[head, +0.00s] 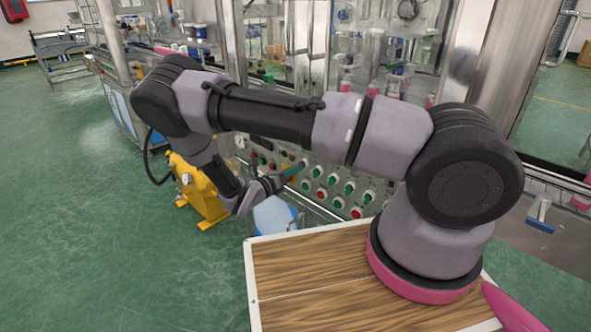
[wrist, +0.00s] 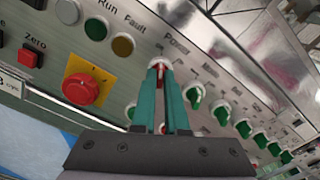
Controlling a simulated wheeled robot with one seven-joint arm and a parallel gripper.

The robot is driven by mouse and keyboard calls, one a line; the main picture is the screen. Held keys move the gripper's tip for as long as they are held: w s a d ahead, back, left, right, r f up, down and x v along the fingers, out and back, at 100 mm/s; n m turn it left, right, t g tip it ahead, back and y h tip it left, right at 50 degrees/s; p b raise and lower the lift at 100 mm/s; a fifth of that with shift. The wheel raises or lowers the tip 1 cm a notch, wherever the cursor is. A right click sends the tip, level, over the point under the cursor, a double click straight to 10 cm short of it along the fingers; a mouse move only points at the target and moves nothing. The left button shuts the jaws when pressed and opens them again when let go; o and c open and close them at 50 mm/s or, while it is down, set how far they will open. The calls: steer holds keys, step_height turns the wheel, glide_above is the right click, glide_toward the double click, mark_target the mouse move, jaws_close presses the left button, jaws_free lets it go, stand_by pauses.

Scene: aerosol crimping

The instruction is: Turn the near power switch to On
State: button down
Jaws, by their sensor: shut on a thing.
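The control panel (wrist: 125,60) shows slanted in the wrist view. The near power switch (wrist: 159,65), under a label that reads Power, is a small knob with a whitish rim and some red, mostly hidden by my fingertips. My gripper (wrist: 160,68) has two teal fingers closed around this knob at their tips. In the head view my gripper (head: 294,170) reaches the panel's face from the left, and the switch itself is hidden there. The angle of the knob cannot be read clearly.
A red mushroom button (wrist: 80,89) on a yellow plate sits left of my fingers. A green knob (wrist: 194,95) and several more run off to the right. White and amber lamps (wrist: 122,46) are above left. A wooden-topped table (head: 310,270) stands in front of the panel.

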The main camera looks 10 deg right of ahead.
steer(key=m, duration=1.1)
steer(key=shift+f+m, duration=0.1)
steer(key=shift+m, duration=0.2)
stand_by(0.5)
steer(key=c, duration=0.9)
jaws_free()
steer(key=shift+c, duration=0.2)
steer(key=v, duration=1.1)
steer(key=shift+d, duration=0.1)
